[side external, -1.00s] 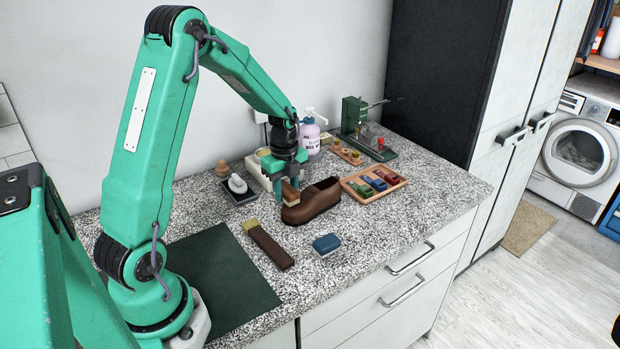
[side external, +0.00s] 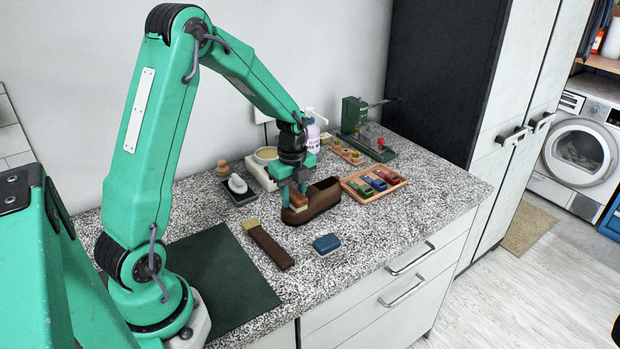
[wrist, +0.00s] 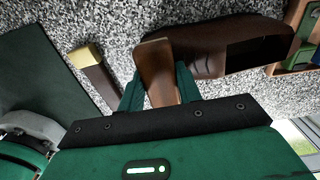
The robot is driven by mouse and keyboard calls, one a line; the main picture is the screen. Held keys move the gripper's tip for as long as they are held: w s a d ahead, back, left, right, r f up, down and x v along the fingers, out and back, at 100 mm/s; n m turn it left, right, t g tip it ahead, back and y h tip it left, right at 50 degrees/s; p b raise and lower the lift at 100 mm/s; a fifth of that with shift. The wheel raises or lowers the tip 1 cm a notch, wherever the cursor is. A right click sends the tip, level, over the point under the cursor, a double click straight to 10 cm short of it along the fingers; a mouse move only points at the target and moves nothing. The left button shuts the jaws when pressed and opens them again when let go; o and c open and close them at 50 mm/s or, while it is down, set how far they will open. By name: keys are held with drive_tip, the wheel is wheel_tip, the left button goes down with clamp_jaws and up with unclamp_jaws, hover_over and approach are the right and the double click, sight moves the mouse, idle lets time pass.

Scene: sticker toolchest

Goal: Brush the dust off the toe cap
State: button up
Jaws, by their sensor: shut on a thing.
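A brown leather shoe (side external: 318,203) sits on the speckled counter, its toe end toward the left and its dark opening to the right. It also shows in the wrist view (wrist: 215,42). My gripper (side external: 293,190) is shut on a brown wooden-backed brush (side external: 298,200), which also shows between the fingers in the wrist view (wrist: 156,72). The brush is at the toe cap, over its top and left side. Its bristles are hidden, and I cannot tell whether they touch the leather. Dust on the toe cap cannot be made out.
A long brown brush with a tan end (side external: 268,246) and a blue block (side external: 327,243) lie in front of the shoe. A wooden tray (side external: 364,196) of coloured blocks stands right. A dark green mat (side external: 222,280) lies left. A white bottle (side external: 312,132) stands behind.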

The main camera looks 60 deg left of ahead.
drive_tip(key=a, duration=0.3)
drive_tip(key=shift+s+a, duration=0.15)
drive_tip(key=shift+r, duration=3.95)
